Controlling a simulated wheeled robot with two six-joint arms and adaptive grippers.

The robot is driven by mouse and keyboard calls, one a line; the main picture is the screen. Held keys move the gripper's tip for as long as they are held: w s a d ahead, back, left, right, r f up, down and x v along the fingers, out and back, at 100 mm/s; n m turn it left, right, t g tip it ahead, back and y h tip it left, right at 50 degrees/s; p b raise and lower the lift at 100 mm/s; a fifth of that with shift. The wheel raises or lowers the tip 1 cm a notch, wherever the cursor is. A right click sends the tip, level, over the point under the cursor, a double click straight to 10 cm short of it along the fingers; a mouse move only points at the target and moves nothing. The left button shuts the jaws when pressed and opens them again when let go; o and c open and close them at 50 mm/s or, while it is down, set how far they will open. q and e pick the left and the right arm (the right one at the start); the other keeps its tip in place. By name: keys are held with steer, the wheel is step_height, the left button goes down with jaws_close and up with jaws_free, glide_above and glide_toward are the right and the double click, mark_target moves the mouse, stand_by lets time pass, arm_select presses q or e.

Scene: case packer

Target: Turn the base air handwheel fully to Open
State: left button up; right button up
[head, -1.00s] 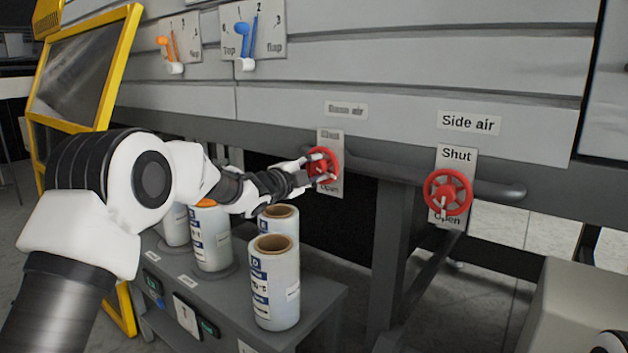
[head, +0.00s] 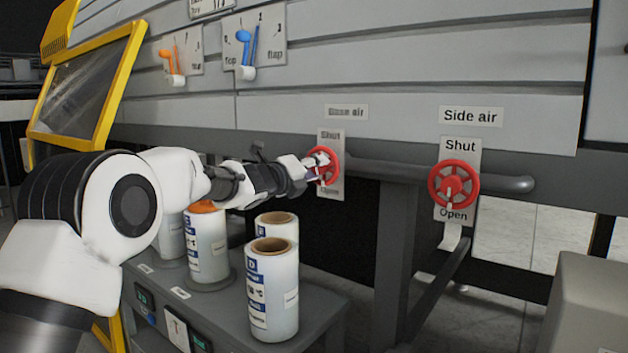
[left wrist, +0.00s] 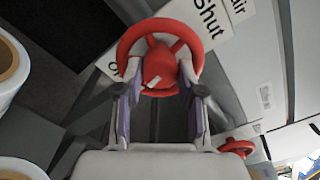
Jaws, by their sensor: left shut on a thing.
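The base air handwheel (head: 333,166) is a red wheel on a plate marked Shut at the top and Open at the bottom, under the Base air label (head: 346,112). My left gripper (head: 318,165) is shut on this wheel and partly covers it in the head view. In the left wrist view the wheel (left wrist: 158,27) lies between the two fingers (left wrist: 158,90), with a white mark on its red hub. The wheel's exact turn is hard to read. My right gripper does not show.
The similar red side air handwheel (head: 454,185) is to the right, by a grey pipe (head: 505,182). Wrapped film rolls (head: 271,290) stand on a grey cabinet below my left arm. Orange (head: 167,62) and blue (head: 244,50) levers are above.

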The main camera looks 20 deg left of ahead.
arm_select(q)
steer(key=shift+f+m+b, duration=0.1)
steer(key=shift+m+b, duration=0.65)
steer(key=shift+m, duration=0.45)
steer(key=o, duration=1.1)
steer(key=shift+o, duration=0.2)
steer(key=v, duration=1.2)
